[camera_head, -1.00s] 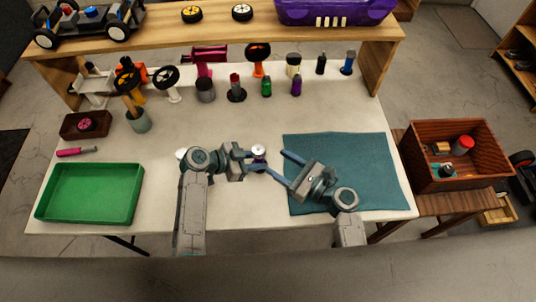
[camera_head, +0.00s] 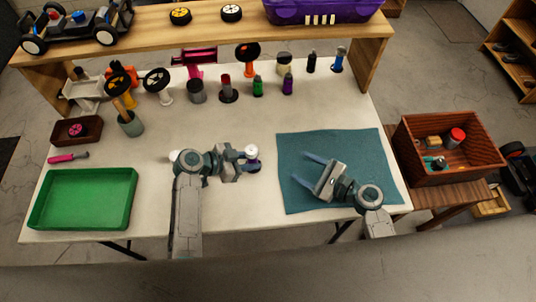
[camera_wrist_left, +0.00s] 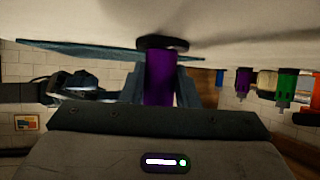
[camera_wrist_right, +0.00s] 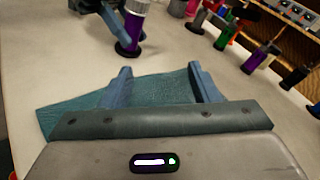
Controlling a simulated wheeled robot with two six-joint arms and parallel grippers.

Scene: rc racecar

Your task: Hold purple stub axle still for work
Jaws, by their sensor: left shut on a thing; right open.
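The purple stub axle (camera_head: 252,163) stands upright on the white table, with a white round top and a dark wide foot. It shows in the left wrist view (camera_wrist_left: 159,82) between the fingers and in the right wrist view (camera_wrist_right: 131,31). My left gripper (camera_head: 246,168) is shut on it from the left; the fingers partly hide it. My right gripper (camera_head: 304,168) is open and empty over the teal mat (camera_head: 350,146), to the right of the axle and apart from it.
A green tray (camera_head: 83,226) lies at the left front. Several coloured posts and wheel parts stand along the back under the wooden shelf (camera_head: 210,40). A wooden crate (camera_head: 470,172) stands at the right. The table middle behind the axle is clear.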

